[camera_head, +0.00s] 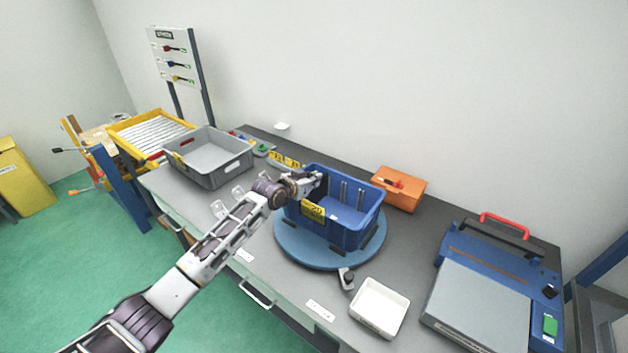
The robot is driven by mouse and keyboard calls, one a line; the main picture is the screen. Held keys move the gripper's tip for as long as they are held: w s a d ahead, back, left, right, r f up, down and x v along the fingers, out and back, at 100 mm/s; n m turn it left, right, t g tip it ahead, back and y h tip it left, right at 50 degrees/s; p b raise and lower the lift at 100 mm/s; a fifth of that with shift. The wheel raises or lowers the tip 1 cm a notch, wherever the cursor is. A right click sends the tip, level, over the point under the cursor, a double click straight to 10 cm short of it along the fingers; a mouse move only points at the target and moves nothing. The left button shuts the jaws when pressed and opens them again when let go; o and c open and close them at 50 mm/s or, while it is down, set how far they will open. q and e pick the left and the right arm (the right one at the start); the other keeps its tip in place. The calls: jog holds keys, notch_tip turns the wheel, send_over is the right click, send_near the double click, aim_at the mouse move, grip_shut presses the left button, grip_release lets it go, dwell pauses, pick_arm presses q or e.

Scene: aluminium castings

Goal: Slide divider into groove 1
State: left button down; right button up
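A blue crate (362,226) with a yellow label (312,210) stands on a round blue turntable (290,250) on the dark bench. Upright light strips, perhaps groove edges, show on its inner far wall (350,191). My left gripper (316,180) is at the crate's left end, over or just inside its rim. Its fingers are small and partly hidden, so I cannot tell whether they are open or hold anything. I cannot make out a divider for certain. My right gripper is not in view.
A grey tote (207,178) stands left of the crate. An orange box (405,198) is behind it to the right. A white tray (379,308) and a black clamp-like part (346,279) are in front. A blue-and-grey machine (480,305) fills the right end.

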pick_arm(q)
jog(key=shift+f, duration=0.3)
jog(key=c, duration=1.6)
grip_release()
jog(key=shift+s+f, duration=0.1)
jog(key=shift+o, duration=0.2)
jog(key=shift+s+a, duration=0.15)
jog(key=shift+s, duration=0.05)
jog(key=v, duration=1.1)
jog(key=shift+s+r, duration=0.15)
jog(key=shift+r, duration=0.15)
jog(key=shift+a, duration=0.15)
jog(key=shift+a, duration=0.1)
